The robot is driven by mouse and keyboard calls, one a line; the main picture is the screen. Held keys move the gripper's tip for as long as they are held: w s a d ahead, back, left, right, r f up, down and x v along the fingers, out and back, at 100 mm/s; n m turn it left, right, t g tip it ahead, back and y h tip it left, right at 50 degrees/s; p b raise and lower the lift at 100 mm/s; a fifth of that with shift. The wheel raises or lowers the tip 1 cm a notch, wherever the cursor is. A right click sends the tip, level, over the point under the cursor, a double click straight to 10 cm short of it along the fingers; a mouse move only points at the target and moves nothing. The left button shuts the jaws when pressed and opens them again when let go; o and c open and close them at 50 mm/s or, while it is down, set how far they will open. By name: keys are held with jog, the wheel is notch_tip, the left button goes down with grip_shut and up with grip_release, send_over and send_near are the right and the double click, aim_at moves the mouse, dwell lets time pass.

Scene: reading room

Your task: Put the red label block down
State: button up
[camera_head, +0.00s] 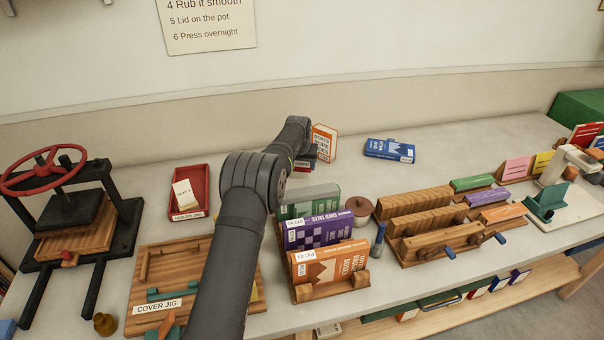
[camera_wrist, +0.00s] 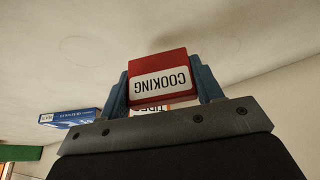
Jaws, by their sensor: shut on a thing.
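The red label block (camera_wrist: 158,62) has a white face reading COOKING, upside down in the wrist view. My gripper (camera_wrist: 162,80) is shut on it, with one blue finger on each side. In the head view my gripper (camera_head: 305,160) is at the back of the table, mostly hidden behind my arm, beside an orange-and-white book (camera_head: 323,142). The block is barely visible there. I cannot tell whether it touches the table (camera_head: 450,150).
A blue book (camera_head: 389,150) lies right of the gripper, with bare table around it. A wooden rack of upright books (camera_head: 319,230) stands in front. A red tray (camera_head: 188,211) with a card is at left, near a black press (camera_head: 75,215). Wooden holders (camera_head: 425,222) stand at right.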

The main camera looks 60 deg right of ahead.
aim_at(302, 171)
jog(key=shift+f, duration=2)
jog(key=shift+f, duration=0.1)
jog(key=o, duration=1)
jog(key=shift+c, duration=0.2)
jog(key=v, duration=1.2)
